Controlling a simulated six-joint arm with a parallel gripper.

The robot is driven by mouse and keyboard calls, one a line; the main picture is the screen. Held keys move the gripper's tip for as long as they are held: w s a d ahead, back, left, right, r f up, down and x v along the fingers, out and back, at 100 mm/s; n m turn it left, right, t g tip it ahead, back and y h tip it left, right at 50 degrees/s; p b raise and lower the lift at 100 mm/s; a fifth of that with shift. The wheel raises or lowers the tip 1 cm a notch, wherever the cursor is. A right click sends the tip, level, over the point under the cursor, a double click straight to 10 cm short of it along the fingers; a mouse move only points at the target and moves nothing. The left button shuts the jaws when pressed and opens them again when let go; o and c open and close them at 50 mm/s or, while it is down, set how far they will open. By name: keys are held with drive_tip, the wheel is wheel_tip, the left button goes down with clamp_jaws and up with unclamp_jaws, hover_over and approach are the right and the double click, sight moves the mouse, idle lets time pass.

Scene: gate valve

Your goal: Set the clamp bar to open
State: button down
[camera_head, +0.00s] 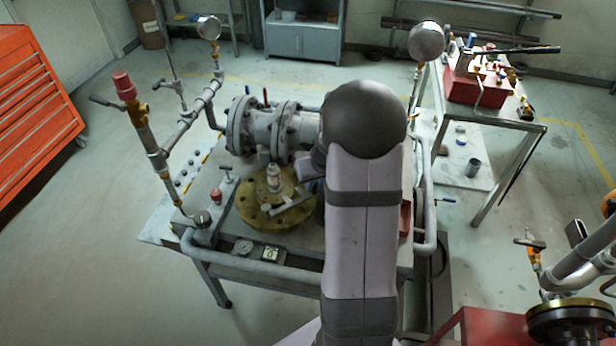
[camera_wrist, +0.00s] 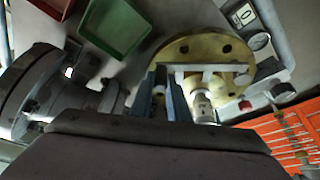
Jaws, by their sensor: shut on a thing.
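The clamp bar (camera_head: 287,206) is a flat grey metal bar lying across a round yellow flange (camera_head: 250,214) on the workbench. A pale cylindrical fitting (camera_head: 273,178) stands upright beside it. In the wrist view, the clamp bar (camera_wrist: 212,68) runs sideways over the yellow flange (camera_wrist: 228,49), with the fitting (camera_wrist: 203,105) below it in the picture. My gripper (camera_wrist: 164,75) is shut on the clamp bar at its left end in that view. In the head view, my arm hides most of the gripper and the bar's right end.
A grey flanged pipe valve (camera_head: 270,130) stands just behind the yellow flange. Upright pipework with a gauge (camera_head: 209,28) is at the left. In the wrist view, a green tray (camera_wrist: 115,28) lies near the valve. A small dial (camera_head: 243,246) sits at the bench's front.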

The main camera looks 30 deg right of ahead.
drive_tip(key=shift+s+m, duration=0.3)
drive_tip(key=shift+s, duration=0.15)
drive_tip(key=shift+s+a+b, duration=0.3)
drive_tip(key=shift+s+b, duration=0.15)
drive_tip(key=shift+s, duration=0.35)
drive_tip(key=c, duration=2)
unclamp_jaws()
drive_tip(key=shift+b+v, duration=0.45)
drive_tip(key=shift+v, duration=3.3)
drive_tip(key=shift+a, duration=0.1)
